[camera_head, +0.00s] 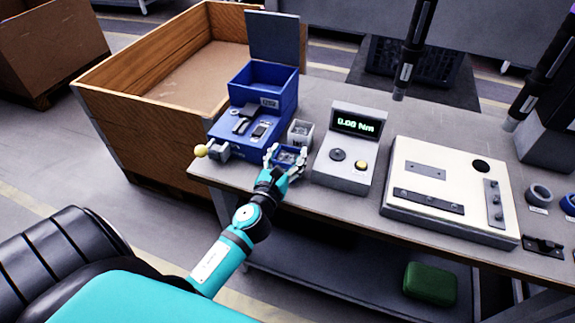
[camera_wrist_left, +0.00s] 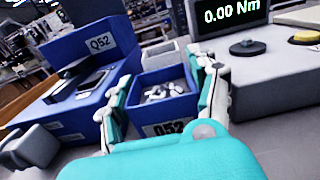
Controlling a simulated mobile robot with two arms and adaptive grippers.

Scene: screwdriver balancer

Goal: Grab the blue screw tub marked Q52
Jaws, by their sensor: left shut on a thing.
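The blue screw tub (camera_head: 289,156) sits at the near left part of the bench, in front of a small grey tub. In the left wrist view the blue screw tub (camera_wrist_left: 165,112) shows a Q52 label on its near face and several small screws inside. My left gripper (camera_head: 286,160) has its fingers on both sides of this tub and is shut on it. In the left wrist view my left gripper (camera_wrist_left: 165,105) has one finger along each side wall. Whether the tub touches the bench is hard to tell. My right gripper does not show.
A blue station (camera_head: 262,95), also marked Q52, stands left of the tub. A grey torque display box (camera_head: 349,145) reading 0.00 Nm stands close on the right. A small grey tub (camera_head: 300,133) is just behind. A cream fixture plate (camera_head: 450,185) lies farther right.

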